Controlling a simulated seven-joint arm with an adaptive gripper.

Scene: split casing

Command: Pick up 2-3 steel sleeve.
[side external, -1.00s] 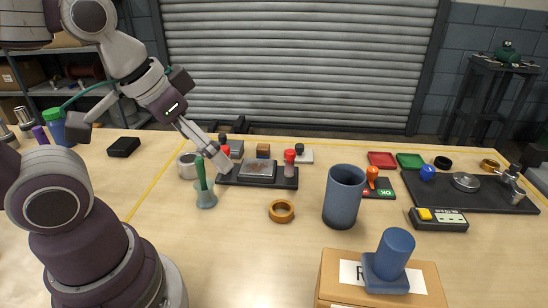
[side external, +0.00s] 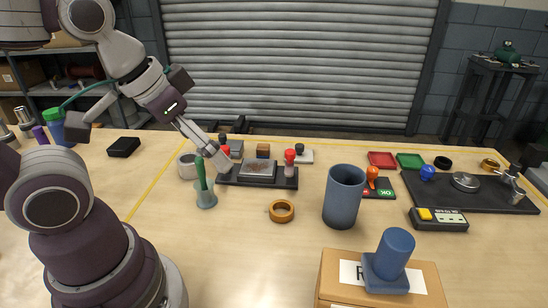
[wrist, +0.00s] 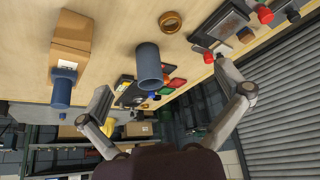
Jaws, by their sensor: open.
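No part in view is clearly marked as the steel sleeve. The likeliest is a tall blue-grey hollow cylinder (side external: 342,205), upright and open at the top, at the middle right of the bench; it also shows in the wrist view (wrist: 149,68). A short grey ring (side external: 186,167) stands at the left of the bench, partly behind a pale cup. My gripper (wrist: 163,78) is open and empty, with its fingers spread wide in the wrist view. In the side view, one light-grey finger (side external: 203,142) reaches down by the dark tray, well left of the cylinder.
A bronze ring (side external: 281,211) lies left of the tall cylinder. A cardboard box (side external: 330,277) in front carries a blue flanged cylinder (side external: 394,252). A dark tray (side external: 275,183) holds red-topped parts. A pale cup (side external: 206,198) holds a green-handled tool.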

